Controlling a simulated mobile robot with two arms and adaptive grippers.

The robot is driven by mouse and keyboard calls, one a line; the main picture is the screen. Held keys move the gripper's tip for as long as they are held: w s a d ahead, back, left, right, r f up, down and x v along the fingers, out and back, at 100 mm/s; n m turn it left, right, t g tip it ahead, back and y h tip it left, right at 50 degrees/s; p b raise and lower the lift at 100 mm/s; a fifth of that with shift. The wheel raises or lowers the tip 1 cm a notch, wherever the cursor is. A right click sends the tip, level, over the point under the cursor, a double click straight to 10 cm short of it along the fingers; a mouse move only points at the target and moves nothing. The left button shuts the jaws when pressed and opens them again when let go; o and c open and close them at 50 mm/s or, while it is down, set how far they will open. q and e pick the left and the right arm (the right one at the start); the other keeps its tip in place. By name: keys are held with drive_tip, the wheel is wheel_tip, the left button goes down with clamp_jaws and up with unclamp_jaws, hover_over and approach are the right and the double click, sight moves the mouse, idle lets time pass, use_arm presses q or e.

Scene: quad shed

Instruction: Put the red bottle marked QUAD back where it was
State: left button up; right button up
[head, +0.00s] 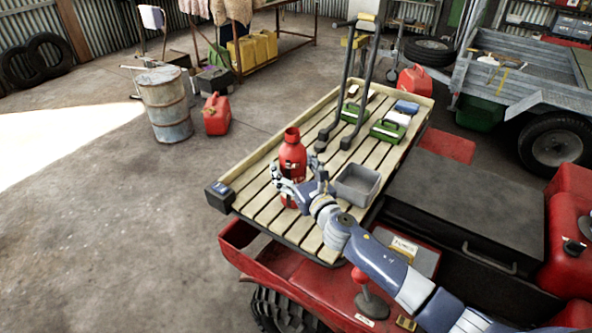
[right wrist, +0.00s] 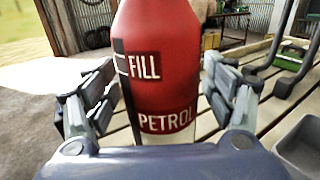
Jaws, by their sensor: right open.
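A red bottle (head: 292,153) stands upright on the slatted wooden deck (head: 330,112), near its front left end. In the right wrist view the bottle (right wrist: 158,60) fills the middle, with white lettering FILL and PETROL and a pale band at the bottom. No QUAD mark can be read on the side I see. My right gripper (head: 297,174) is at the bottle, with one finger on each side of it. In the right wrist view my right gripper (right wrist: 160,98) is open, with small gaps between fingers and bottle. My left gripper is not in view.
A grey tray (head: 358,184) stands on the deck right of the bottle. Green boxes (head: 386,131) and dark upright bars (head: 345,90) are farther back. A red jerrycan (head: 216,114) and a rusty drum (head: 166,105) stand on the floor. Deck slats behind the bottle are clear.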

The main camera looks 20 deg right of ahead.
drive_tip(key=shift+s+r, duration=0.1)
drive_tip(key=s+d+b, duration=0.1)
drive_tip(key=s, duration=1)
drive_tip(key=shift+s+d+b, duration=0.3)
drive_tip(key=shift+s+b, duration=0.05)
